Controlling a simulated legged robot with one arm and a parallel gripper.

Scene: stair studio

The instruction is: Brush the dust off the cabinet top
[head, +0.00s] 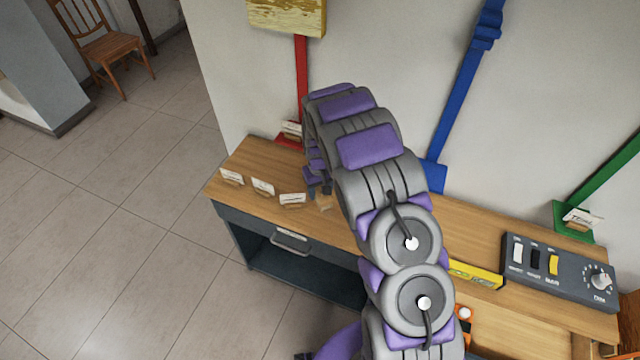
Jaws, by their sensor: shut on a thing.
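The cabinet (300,260) has a wooden top (248,158) and a dark grey body with a handled drawer and an open bay. My gripper (319,188) is low over the left part of the top, mostly hidden by my own arm. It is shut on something. A small tan piece (325,202) shows just under the fingers; I cannot tell whether it is the held thing, and no brush can be made out clearly. I cannot make out dust on the visible wood.
Several small cards on holders (263,187) stand along the top's front left edge, close to my gripper. A yellow level (475,274) and a grey switch box (560,268) lie to the right. Red, blue and green strips run down the wall behind.

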